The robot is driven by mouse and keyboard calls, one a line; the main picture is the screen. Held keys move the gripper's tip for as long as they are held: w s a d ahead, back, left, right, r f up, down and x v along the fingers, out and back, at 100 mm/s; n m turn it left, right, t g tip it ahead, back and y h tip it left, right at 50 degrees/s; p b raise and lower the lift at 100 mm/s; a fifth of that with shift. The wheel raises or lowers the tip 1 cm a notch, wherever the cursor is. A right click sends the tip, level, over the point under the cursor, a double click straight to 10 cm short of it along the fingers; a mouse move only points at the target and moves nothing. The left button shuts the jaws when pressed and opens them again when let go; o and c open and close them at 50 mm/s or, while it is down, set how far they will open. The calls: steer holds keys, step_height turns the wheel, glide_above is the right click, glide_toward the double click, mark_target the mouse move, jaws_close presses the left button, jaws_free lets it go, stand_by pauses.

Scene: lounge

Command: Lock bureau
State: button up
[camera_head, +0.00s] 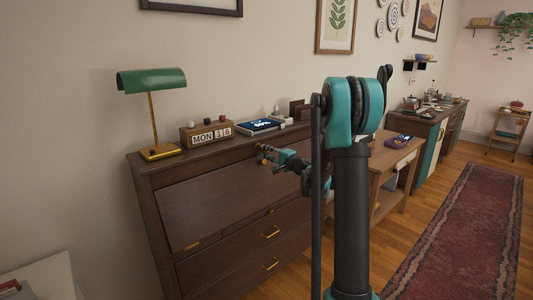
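The dark brown bureau (205,205) stands against the wall on the left, with its slanted front panel up and closed against the body. Two drawers with brass handles (271,232) sit below the panel. Small brass pieces (193,245) show along the panel's lower edge. My gripper (264,155) is at the upper right part of the bureau's front, close to the top edge. A small brass-coloured bit shows at its tips; I cannot tell whether it is a key or a lock. The fingers are too small to read, and my arm hides the bureau's right end.
On the bureau top are a green lamp (152,80), a calendar block (206,134) and a book (258,126). A wooden side table (392,158) stands beyond my arm. A red rug (458,235) covers the open floor at right. A pale surface (45,280) is at lower left.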

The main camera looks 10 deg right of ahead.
jaws_close()
steer(key=shift+n, duration=1.5)
